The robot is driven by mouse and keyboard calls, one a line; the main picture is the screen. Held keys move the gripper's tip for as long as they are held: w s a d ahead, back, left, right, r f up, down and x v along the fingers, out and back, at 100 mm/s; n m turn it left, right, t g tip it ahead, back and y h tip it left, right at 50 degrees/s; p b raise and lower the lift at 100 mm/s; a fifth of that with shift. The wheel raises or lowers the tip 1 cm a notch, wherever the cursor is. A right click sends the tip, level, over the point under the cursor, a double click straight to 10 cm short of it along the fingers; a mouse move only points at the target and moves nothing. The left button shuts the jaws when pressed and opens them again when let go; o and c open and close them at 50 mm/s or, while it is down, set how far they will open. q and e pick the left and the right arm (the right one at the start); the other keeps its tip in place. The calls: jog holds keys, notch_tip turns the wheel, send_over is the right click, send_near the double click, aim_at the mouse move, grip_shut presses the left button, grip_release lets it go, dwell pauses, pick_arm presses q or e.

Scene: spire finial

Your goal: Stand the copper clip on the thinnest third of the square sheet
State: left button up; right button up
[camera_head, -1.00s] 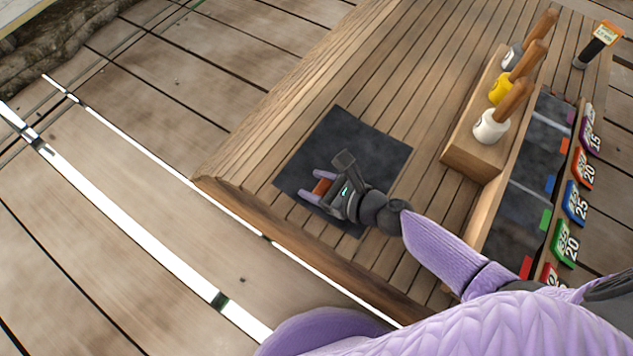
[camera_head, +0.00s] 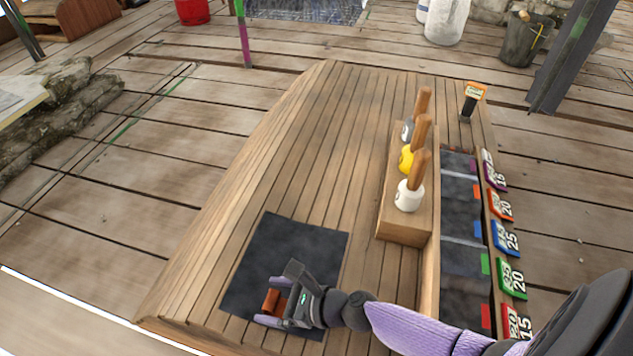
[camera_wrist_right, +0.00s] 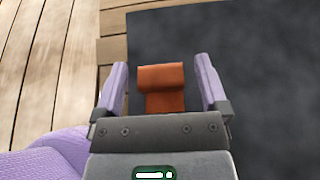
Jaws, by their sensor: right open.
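The dark grey square sheet (camera_head: 290,243) lies flat on the slatted wooden bench, near its front left corner. The copper clip (camera_head: 272,301) is at the sheet's near left part, and it also shows in the right wrist view (camera_wrist_right: 162,84). My right gripper (camera_head: 266,300) is open, with one lilac finger on each side of the clip. In the wrist view (camera_wrist_right: 161,66) a gap shows between the clip and each finger. I cannot tell whether the clip touches the sheet. Thickness differences across the sheet do not show. My left gripper is out of view.
A wooden block (camera_head: 402,228) holds white, yellow and grey tools with wooden handles. To its right is a tray of dark sheets (camera_head: 465,262) with coloured number tags (camera_head: 512,278). A small stand (camera_head: 470,100) is at the bench's far end. The bench's left middle (camera_head: 310,150) is clear.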

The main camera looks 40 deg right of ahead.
jog(key=p+v, duration=0.1)
jog(key=v, duration=0.3)
jog(key=shift+r, duration=0.25)
jog(key=p+v, duration=0.2)
jog(key=v, duration=0.3)
jog(key=shift+d, duration=0.1)
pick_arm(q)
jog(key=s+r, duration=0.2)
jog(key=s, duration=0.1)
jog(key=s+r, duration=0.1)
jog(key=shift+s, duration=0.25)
pick_arm(e)
jog(key=shift+s+d, duration=0.25)
jog(key=shift+s, duration=0.1)
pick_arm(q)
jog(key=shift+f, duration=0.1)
